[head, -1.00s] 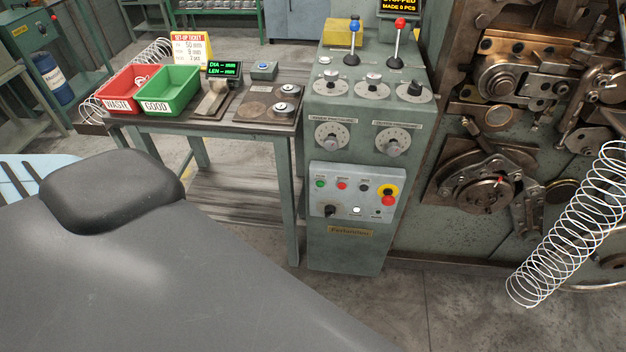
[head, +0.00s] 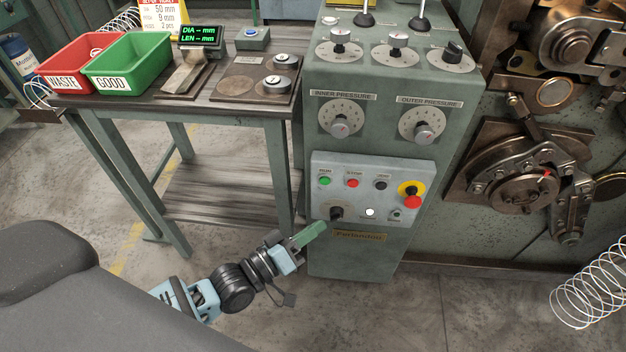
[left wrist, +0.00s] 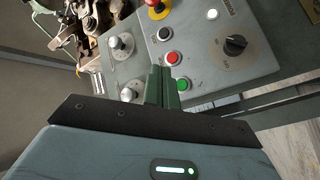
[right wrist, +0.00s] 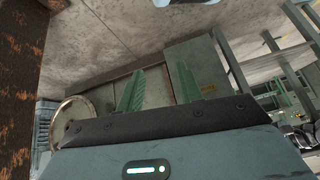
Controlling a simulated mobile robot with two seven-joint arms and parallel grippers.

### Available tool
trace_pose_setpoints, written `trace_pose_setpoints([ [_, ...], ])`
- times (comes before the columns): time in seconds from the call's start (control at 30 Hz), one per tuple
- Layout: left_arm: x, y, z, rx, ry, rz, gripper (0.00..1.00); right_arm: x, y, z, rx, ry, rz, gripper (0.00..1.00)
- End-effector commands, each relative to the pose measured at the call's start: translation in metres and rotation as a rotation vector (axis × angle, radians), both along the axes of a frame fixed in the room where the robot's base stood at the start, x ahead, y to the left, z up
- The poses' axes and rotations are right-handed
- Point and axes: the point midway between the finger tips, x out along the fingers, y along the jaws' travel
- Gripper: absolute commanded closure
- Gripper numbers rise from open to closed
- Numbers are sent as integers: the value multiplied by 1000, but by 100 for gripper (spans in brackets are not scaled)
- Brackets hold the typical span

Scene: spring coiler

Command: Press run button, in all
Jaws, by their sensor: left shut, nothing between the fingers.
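The control panel (head: 335,168) on the green cabinet carries a green button (head: 325,181) at upper left, a red button (head: 352,183) and a black one beside it. Their labels are too small to read surely. In the left wrist view the green button (left wrist: 183,84) sits just right of the fingers, with the red button (left wrist: 172,58) beyond. My left gripper (head: 318,228) is shut and empty, near the panel's lower left corner, below the green button. Contact with the cabinet cannot be told. My right gripper (right wrist: 156,70) is open and empty, seen only in its own wrist view.
A yellow-ringed red stop button (head: 411,200), dark rotary knob (head: 336,213) and white lamp (head: 370,212) share the panel. Left stands a table (head: 215,112) with red (head: 80,62) and green bins (head: 128,65). The coiler machine (head: 500,190) and a wire spring (head: 590,290) are right.

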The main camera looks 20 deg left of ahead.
Motion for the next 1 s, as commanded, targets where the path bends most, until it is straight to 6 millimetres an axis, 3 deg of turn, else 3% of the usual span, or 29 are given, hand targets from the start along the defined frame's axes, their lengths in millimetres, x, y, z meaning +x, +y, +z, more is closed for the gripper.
trace_pose_setpoints([
  [0.47, 4, 1, 1, -4, -3, -1, 100, -7, -1, -3, -2, 14, 5, 64],
  [1.0, 62, 18, -2, -2, -2, -1, 100, -8, -1, -29, -2, 24, 8, 64],
])
